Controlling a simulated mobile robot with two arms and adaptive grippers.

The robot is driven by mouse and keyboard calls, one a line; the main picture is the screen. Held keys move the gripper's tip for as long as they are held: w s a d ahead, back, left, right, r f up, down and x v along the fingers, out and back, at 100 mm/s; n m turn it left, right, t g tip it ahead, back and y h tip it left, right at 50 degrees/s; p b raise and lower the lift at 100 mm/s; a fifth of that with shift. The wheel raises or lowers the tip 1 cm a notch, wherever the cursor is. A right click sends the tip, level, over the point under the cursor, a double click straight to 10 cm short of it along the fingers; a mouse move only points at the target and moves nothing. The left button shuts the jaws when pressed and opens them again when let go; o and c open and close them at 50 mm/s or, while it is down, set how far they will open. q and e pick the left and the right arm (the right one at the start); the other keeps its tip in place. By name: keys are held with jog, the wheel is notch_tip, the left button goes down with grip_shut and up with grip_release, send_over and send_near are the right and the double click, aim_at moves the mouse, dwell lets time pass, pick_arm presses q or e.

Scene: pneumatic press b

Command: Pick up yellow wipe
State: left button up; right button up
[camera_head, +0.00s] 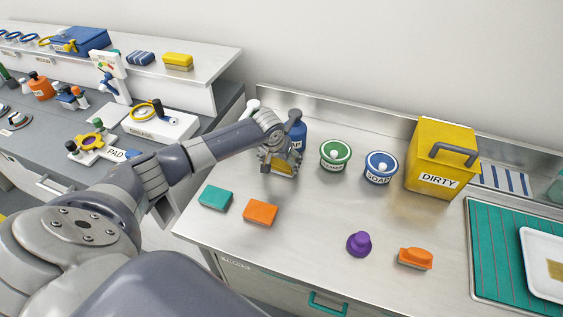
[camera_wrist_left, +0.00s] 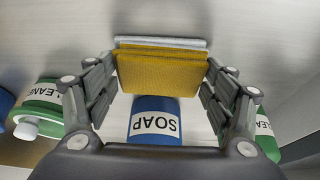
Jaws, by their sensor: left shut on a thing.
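The yellow wipe (camera_wrist_left: 160,73), a small block with a pale layer along one edge, sits between the fingers of my left gripper (camera_wrist_left: 158,95) in the left wrist view. In the head view my left gripper (camera_head: 280,160) reaches to the back left of the steel counter and is shut on the wipe (camera_head: 283,170), mostly hidden by the fingers. I cannot tell whether the wipe touches the counter. My right gripper is not in view.
A blue soap bottle (camera_head: 296,132) stands close behind my left gripper. Green (camera_head: 335,152) and blue (camera_head: 381,166) tubs and a yellow DIRTY bin (camera_head: 441,155) stand to the right. Teal (camera_head: 215,198) and orange (camera_head: 260,212) blocks lie in front.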

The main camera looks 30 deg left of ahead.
aim_at(281, 163)
pick_arm(q)
notch_tip(281, 163, up, 3)
jog(key=shift+w+r+b, duration=0.1)
jog(key=shift+r+b, duration=0.05)
jog(key=shift+b, duration=0.25)
jog(key=s+d, duration=0.3)
jog(key=s, duration=0.1)
jog(key=s+d+r+b, duration=0.1)
jog(key=s+d, duration=0.2)
jog(key=s, duration=0.2)
jog(key=s+d, duration=0.3)
jog(key=s, duration=0.1)
jog(key=shift+s+r, duration=0.15)
jog(key=shift+r, duration=0.1)
jog(key=shift+o, duration=1.3)
jog(key=c, duration=0.5)
